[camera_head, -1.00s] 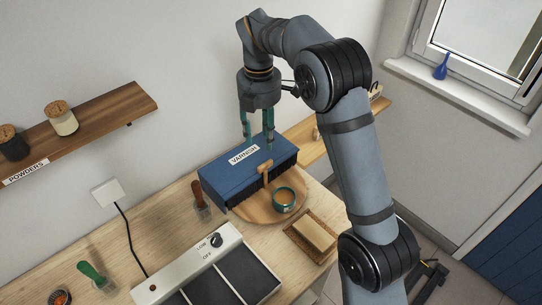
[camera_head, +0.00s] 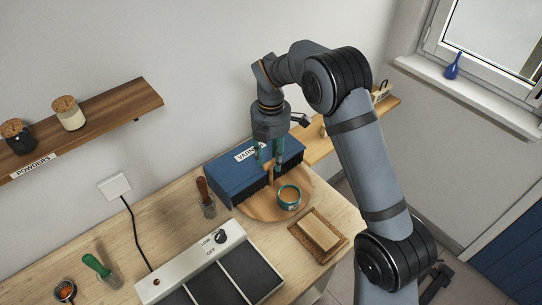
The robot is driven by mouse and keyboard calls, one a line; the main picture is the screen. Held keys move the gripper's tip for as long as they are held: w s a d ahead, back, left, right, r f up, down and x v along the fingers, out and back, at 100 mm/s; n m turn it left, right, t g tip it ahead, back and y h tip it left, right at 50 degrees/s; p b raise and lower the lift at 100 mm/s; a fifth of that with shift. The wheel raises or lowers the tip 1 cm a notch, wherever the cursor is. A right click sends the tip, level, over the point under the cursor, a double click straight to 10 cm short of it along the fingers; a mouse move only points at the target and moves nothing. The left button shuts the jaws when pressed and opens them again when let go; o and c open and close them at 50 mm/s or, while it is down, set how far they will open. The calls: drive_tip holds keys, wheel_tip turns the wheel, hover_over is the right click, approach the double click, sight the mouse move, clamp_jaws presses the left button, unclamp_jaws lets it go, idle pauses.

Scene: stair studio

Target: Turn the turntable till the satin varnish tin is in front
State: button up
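The round wooden turntable (camera_head: 250,209) sits on the bench, its far part under a blue box (camera_head: 226,173) labelled VARNISH with a dark bristle curtain along its front. One small teal open tin (camera_head: 289,197) with tan contents stands on the visible front right part. I cannot read a label on it; anything under the box is hidden. A wooden upright peg (camera_head: 270,177) rises from the turntable left of the tin. My gripper (camera_head: 268,161) points down at the peg's top with its teal fingers apart. The fingers partly cover the peg; I cannot tell whether they touch it.
A brush-like tool in a clear holder (camera_head: 207,202) stands left of the turntable. A framed tan block (camera_head: 319,231) lies at its front right. A white hot-plate unit (camera_head: 203,262) with dark panels is in front. A wall shelf (camera_head: 110,110) holds jars.

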drive_tip(key=shift+d, duration=0.1)
drive_tip(key=shift+c, duration=0.7)
drive_tip(key=c, duration=0.7)
clamp_jaws()
